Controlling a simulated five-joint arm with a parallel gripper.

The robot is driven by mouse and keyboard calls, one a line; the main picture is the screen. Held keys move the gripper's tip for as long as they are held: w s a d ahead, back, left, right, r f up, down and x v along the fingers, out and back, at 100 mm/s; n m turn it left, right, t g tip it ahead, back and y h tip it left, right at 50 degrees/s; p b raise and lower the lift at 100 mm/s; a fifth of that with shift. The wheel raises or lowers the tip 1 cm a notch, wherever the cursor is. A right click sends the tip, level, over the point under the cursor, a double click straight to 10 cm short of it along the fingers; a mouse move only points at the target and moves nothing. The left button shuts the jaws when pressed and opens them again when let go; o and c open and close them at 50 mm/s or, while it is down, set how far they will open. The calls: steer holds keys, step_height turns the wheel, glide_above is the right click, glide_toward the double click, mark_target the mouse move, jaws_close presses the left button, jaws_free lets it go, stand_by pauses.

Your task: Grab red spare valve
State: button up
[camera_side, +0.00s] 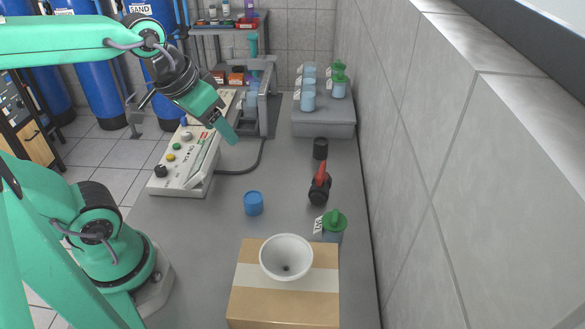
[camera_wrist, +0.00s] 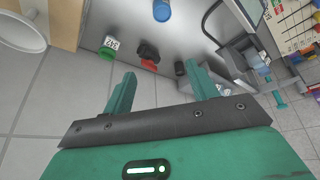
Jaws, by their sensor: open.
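The red spare valve (camera_side: 319,187) has a black body and a red handle. It stands on the grey bench top, right of centre in the side view. In the wrist view the valve (camera_wrist: 148,52) shows beyond and between the fingertips. My gripper (camera_side: 226,131) is open and empty, in the air up and to the left of the valve in the side view. Its two green fingers also show apart in the wrist view (camera_wrist: 162,78). The gripper is clear of the valve.
A white bowl (camera_side: 286,260) sits on a cardboard box (camera_side: 260,308). A control panel (camera_side: 184,158) is left; a tiled wall (camera_side: 440,150) borders the right.

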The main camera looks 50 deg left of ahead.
steer(key=w+d+f+n+g, duration=0.1)
steer(key=w+n, duration=0.1)
steer(key=w, duration=0.5)
steer(key=n+g, duration=0.4)
glide_toward(322, 169)
steer(key=f, duration=0.6)
steer(key=shift+s+a+f, duration=0.15)
steer(key=shift+s+f, duration=0.05)
steer(key=shift+f, duration=0.05)
steer(key=shift+w+f, duration=0.25)
steer(key=shift+f, duration=4.2)
steer(key=c, duration=1.1)
steer(key=shift+c, duration=0.2)
steer(key=shift+r, duration=0.2)
